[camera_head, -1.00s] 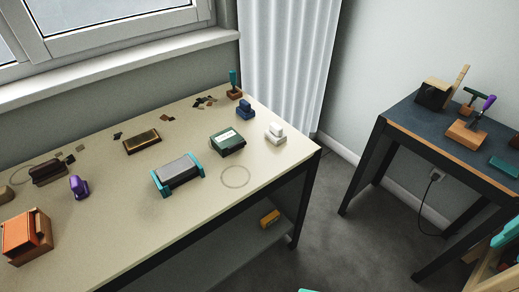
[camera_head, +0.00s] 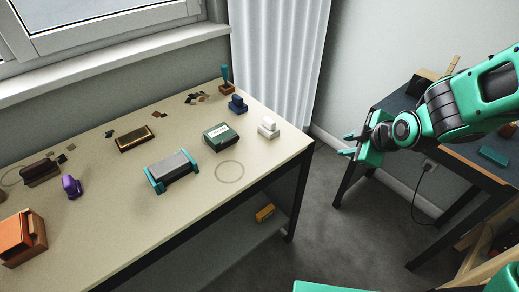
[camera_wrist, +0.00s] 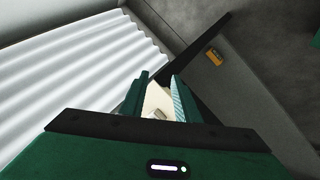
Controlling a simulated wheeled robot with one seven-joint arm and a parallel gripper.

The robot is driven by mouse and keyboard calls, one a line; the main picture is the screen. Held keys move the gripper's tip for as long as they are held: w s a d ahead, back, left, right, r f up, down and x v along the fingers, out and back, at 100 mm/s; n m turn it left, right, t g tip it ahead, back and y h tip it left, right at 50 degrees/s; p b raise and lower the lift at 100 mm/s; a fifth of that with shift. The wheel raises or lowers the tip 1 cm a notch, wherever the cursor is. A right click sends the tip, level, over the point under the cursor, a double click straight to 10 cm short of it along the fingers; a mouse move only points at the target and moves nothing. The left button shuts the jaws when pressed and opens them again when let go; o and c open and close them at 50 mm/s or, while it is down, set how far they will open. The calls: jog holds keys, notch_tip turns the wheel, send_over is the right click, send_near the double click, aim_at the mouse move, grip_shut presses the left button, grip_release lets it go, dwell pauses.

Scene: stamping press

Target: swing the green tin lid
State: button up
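The green tin (camera_head: 222,138) sits on the cream table, right of its middle. It is a small dark green box with a pale label on its lid; the lid looks closed. My gripper (camera_head: 350,145) is in the air to the right of the table's right end, apart from the tin. Its two fingers are spread and nothing shows held between them. In the wrist view my gripper (camera_wrist: 160,85) shows both fingers with a gap, and a corner of the cream table beyond. The tin cannot be made out in the wrist view.
A drawn circle (camera_head: 229,172) marks bare tabletop in front. A dark table (camera_head: 398,98) stands at right, beyond a floor gap.

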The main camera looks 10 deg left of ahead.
aim_at(232, 142)
jog(key=a+n+y, duration=0.1)
jog(key=a+n, duration=0.1)
jog(key=a, duration=0.4)
jog(key=s+a+f+n+y, duration=0.1)
jog(key=a+n+y, duration=0.1)
jog(key=a, duration=0.4)
jog(key=a+f+n+t+y, duration=0.1)
jog(key=a+n, duration=0.2)
jog(key=a, duration=0.2)
jog(key=shift+s+a+n+y, duration=0.15)
jog(key=shift+a+n+y, duration=0.15)
jog(key=shift+a+y, duration=0.1)
jog(key=s+a+n+y, duration=0.1)
jog(key=a, duration=0.2)
jog(key=s+a+n+y, duration=0.1)
jog(key=s+a+n, duration=0.1)
jog(key=a, duration=0.1)
jog(key=s+a+n+y, duration=0.1)
jog(key=a, duration=0.2)
jog(key=shift+s+a+r+t, duration=0.15)
jog(key=shift+s+a+t, duration=0.15)
jog(key=shift+t, duration=0.1)
jog(key=shift+w+a+n, duration=0.3)
jog(key=shift+w+a, duration=0.05)
jog(key=shift+a, duration=0.15)
jog(key=x, duration=0.7)
jog(key=shift+c, duration=0.2)
jog(key=shift+r, duration=0.1)
grip_shut()
